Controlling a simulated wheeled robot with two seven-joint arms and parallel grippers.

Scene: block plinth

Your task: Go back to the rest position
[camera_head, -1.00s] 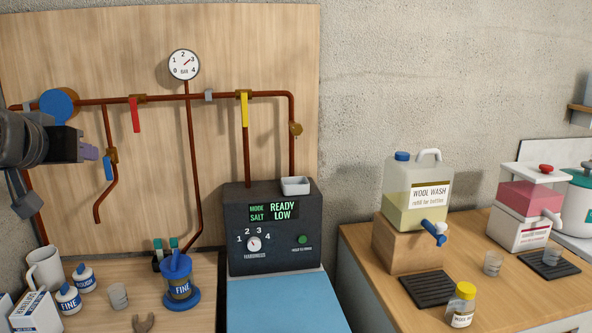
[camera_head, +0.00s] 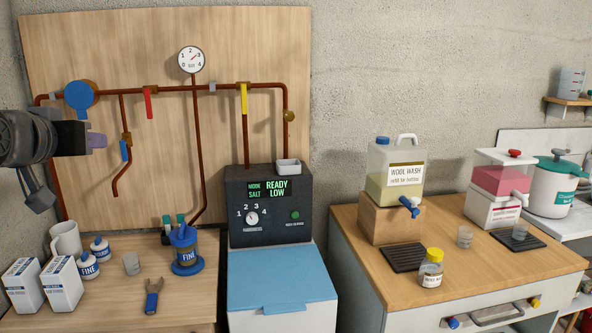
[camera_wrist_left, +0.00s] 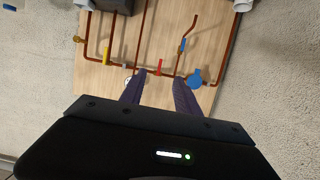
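My left gripper (camera_head: 97,140) is at the left edge of the head view, raised in front of the wooden pipe board (camera_head: 130,40). In the left wrist view its two purple fingers (camera_wrist_left: 159,92) stand apart with nothing between them, so it is open and empty. It appears clear of the pipes. My right gripper is in neither view.
A blue-lidded machine (camera_head: 280,275) stands in the middle. The right counter (camera_head: 350,240) carries a wool wash jug (camera_head: 395,170) and a pink dispenser (camera_head: 497,190).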

